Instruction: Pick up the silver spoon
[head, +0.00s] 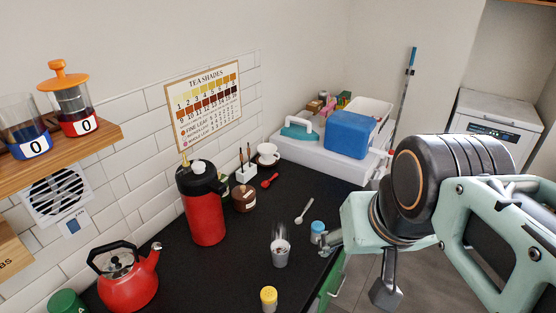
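The silver spoon (305,211) lies flat on the black countertop (270,212). Its bowl is at the lower left and its handle points up and to the right. Nothing covers it. My gripper (329,242) is at the right, beside the counter's front edge and to the lower right of the spoon, apart from it.
A red spoon (270,181), brown jar (243,198) and red flask (203,212) are farther left. A yellow-capped shaker (268,299) is in front. A blue box (351,134) sits behind.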

